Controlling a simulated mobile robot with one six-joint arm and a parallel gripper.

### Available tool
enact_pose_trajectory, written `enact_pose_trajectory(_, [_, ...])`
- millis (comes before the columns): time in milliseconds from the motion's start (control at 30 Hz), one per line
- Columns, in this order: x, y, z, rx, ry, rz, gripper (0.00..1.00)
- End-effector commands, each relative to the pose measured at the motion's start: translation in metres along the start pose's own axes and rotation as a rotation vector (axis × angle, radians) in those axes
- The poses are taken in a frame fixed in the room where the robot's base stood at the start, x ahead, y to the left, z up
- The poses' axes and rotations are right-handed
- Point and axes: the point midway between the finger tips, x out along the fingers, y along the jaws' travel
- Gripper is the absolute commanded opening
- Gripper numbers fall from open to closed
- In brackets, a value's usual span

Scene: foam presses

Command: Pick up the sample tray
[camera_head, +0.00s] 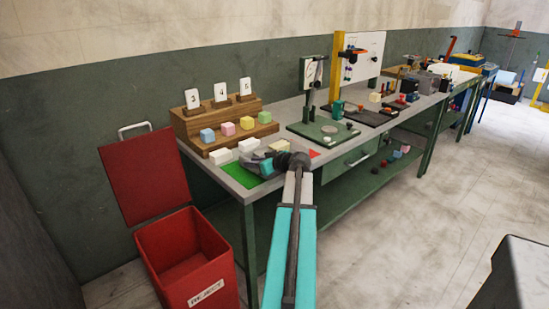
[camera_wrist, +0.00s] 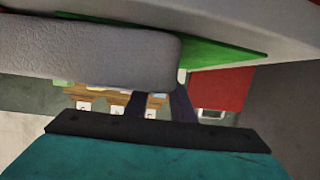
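I cannot pick out a sample tray with certainty. A wooden stepped rack (camera_head: 188,128) on the near end of the bench holds coloured foam cubes and number cards; it shows upside down in the wrist view (camera_wrist: 96,93). My gripper (camera_head: 262,166) is low over the bench's near corner, by a green mat (camera_head: 240,177) and in front of the rack. In the wrist view the mat (camera_wrist: 222,54) is at the top. Two dark strips, apparently my fingers (camera_wrist: 161,100), stand apart there. A grey rounded shape covers part of them, so their tips are hidden.
White blocks (camera_head: 220,156) lie between rack and mat. A red reject bin (camera_head: 185,262) with raised lid (camera_head: 146,175) stands left of the bench. A dial press (camera_head: 322,132) stands farther along the bench (camera_head: 345,150). The floor to the right is mostly clear.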

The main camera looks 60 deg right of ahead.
Motion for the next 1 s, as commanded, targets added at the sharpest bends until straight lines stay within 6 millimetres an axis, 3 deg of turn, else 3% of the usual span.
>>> enact_pose_trajectory(500, [0.0004,-0.0002,0.0003,0.000,0.000,0.000,0.22])
enact_pose_trajectory(667, [0.0004,-0.0003,0.0003,0.000,0.000,0.000,0.00])
enact_pose_trajectory(1000, [0.0003,-0.0004,-0.0005,0.000,0.000,0.000,0.00])
